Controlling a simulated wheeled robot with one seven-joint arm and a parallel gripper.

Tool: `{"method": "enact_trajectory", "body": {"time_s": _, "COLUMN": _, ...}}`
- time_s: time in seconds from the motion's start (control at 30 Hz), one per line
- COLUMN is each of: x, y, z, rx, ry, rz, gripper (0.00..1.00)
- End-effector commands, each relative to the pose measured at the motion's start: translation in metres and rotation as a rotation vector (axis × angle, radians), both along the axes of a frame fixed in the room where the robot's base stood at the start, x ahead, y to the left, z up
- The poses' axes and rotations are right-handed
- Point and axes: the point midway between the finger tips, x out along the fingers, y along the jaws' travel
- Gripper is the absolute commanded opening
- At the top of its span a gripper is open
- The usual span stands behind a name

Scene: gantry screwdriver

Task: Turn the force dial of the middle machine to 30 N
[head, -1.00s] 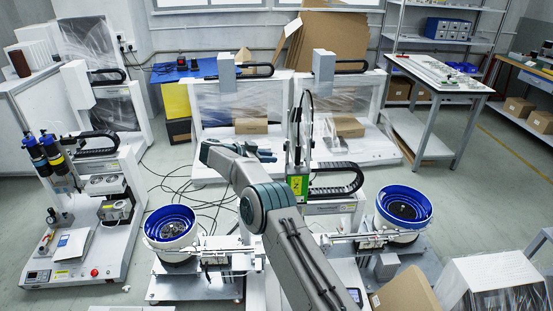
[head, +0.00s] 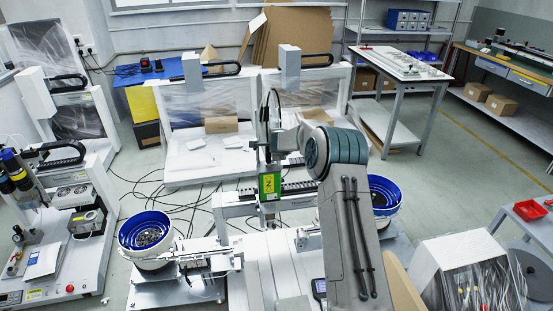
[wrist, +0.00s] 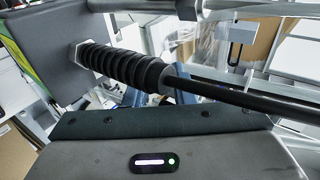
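The middle machine, a gantry screwdriver, stands in front of me in the head view, with a box with a green label (head: 269,185) on its tool head. A vertical spindle rises above that box. My gripper (head: 287,137) is beside the upper part of the tool head, partly behind my own arm; its fingertips are not clearly visible. In the wrist view a black ribbed sleeve and rod (wrist: 120,64) cross close to my grey gripper housing (wrist: 150,150). A grey box with a green-yellow edge (wrist: 42,50) is at upper left. I cannot make out the force dial.
A blue-lined bowl feeder (head: 146,233) stands left of the machine and another (head: 384,190) to its right, partly behind my arm. Another screwdriver station (head: 75,215) is at far left. A bagged white unit (head: 470,275) is at lower right. Cables lie on the floor behind.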

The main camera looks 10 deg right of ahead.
Motion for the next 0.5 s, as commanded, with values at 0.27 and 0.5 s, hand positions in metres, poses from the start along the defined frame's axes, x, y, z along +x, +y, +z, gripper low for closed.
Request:
{"method": "enact_trajectory", "body": {"time_s": 0.27, "x": -0.048, "y": -0.034, "z": -0.006, "rx": 0.514, "ry": 0.069, "rz": -0.028, "gripper": 0.23}}
{"method": "enact_trajectory", "body": {"time_s": 0.5, "x": -0.097, "y": -0.062, "z": -0.002, "rx": 1.026, "ry": 0.164, "rz": -0.124, "gripper": 0.23}}
